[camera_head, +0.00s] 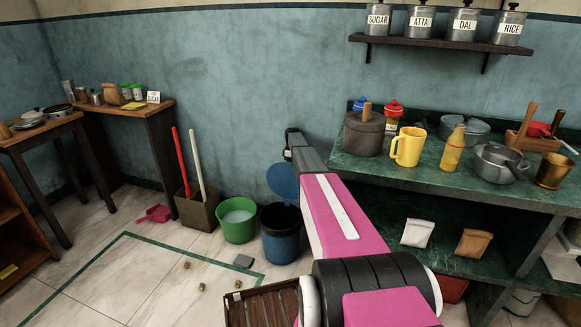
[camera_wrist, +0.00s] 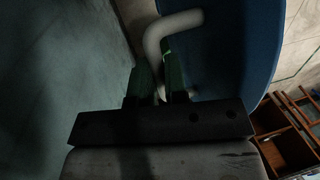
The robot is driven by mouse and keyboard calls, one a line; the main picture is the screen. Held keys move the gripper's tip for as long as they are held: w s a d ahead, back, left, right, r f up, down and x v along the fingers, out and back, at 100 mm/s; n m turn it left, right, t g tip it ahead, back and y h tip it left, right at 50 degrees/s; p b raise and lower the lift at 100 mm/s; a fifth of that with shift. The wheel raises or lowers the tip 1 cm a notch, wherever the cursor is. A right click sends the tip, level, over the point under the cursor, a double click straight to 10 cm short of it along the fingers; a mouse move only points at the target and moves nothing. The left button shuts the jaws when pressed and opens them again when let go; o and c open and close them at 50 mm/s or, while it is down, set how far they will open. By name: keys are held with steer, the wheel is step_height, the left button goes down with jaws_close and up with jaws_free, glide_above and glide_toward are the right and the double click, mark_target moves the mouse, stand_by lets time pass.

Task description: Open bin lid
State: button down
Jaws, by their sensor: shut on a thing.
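The blue bin (camera_head: 281,240) stands on the floor by the wall, right of a green bucket. Its blue lid (camera_head: 283,181) is tilted up above the bin's rim, and a dark gap shows between them. In the wrist view the lid (camera_wrist: 235,50) is a large blue curved surface at the upper right. My gripper (camera_wrist: 157,72) has its green fingers shut on the pale bent handle (camera_wrist: 180,21) beside the lid.
The green bucket (camera_head: 237,223) with pale liquid stands close left of the bin. A box (camera_head: 197,207) with red and white handles is farther left. A brown slatted crate (camera_head: 262,304) is in front. The green counter (camera_head: 447,180) bounds the right.

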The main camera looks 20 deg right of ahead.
steer(key=shift+f, duration=0.2)
steer(key=c, duration=1.1)
jaws_free()
steer(key=shift+a, duration=0.1)
steer(key=shift+c, duration=0.2)
steer(key=shift+r, duration=0.1)
step_height(320, 180, up, 10)
steer(key=w+d, duration=0.1)
steer(key=shift+w+r, duration=0.25)
steer(key=shift+w, duration=0.1)
